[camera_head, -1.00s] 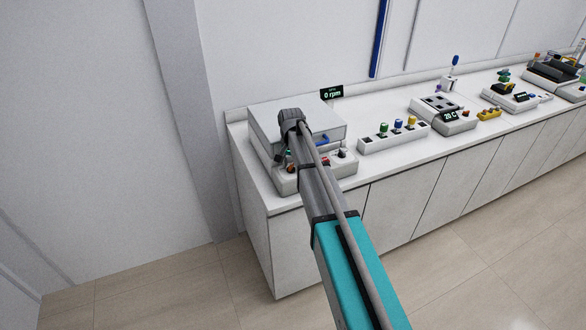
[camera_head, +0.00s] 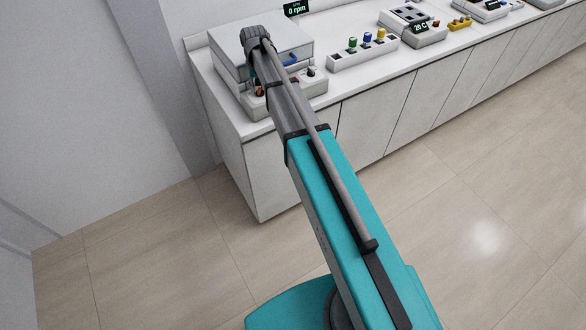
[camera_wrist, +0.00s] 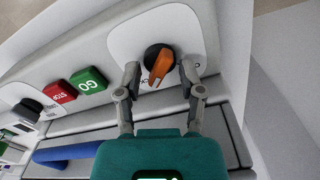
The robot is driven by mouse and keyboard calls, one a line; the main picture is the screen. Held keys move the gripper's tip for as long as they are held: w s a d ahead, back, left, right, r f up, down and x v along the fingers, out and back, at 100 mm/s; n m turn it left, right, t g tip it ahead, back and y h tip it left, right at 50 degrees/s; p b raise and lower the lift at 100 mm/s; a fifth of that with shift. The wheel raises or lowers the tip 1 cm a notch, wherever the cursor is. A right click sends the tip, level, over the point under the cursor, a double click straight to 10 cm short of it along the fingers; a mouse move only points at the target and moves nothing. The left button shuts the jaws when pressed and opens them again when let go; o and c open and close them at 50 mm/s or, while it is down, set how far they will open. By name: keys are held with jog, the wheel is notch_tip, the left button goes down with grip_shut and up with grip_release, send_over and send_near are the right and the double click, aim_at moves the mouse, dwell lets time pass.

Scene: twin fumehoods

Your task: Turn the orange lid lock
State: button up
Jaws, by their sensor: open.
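The orange lid lock (camera_wrist: 160,66) is an orange lever on a black round base, set on a white plate of the machine's front panel. In the wrist view it points down and slightly left, towards my gripper. My gripper (camera_wrist: 160,70) is open, with one fingertip on each side of the lever; I cannot tell whether either touches it. In the head view, a small orange spot of the lock (camera_head: 259,92) shows beside my arm, which covers much of the machine's front. Lettering near the lock is partly hidden by the fingers.
The machine (camera_head: 290,38) stands at the counter's left end, with a blue handle (camera_head: 291,60). A green GO button (camera_wrist: 88,80), a red STOP button (camera_wrist: 59,91) and a black knob (camera_wrist: 27,108) lie left of the lock. A block with coloured knobs (camera_head: 364,54) stands to the right.

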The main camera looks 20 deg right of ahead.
aim_at(260, 88)
jog(key=n, duration=1.2)
jog(key=shift+n, duration=0.4)
notch_tip(260, 88, up, 14)
jog(key=p, duration=1.4)
jog(key=s+d+f+m+b, duration=0.2)
jog(key=s+f+m+b, duration=0.4)
jog(key=s+f+b, duration=0.7)
jog(key=s+d+f+m+b, duration=0.2)
jog(key=s+f+m+b, duration=0.3)
jog(key=s+f+b, duration=0.9)
jog(key=shift+s+f+m, duration=0.25)
jog(key=shift+s+m, duration=0.1)
jog(key=shift+m, duration=0.05)
dwell(0.4)
jog(key=shift+s+d, duration=0.1)
jog(key=shift+s, duration=0.2)
jog(key=shift+d, duration=0.1)
dwell(0.5)
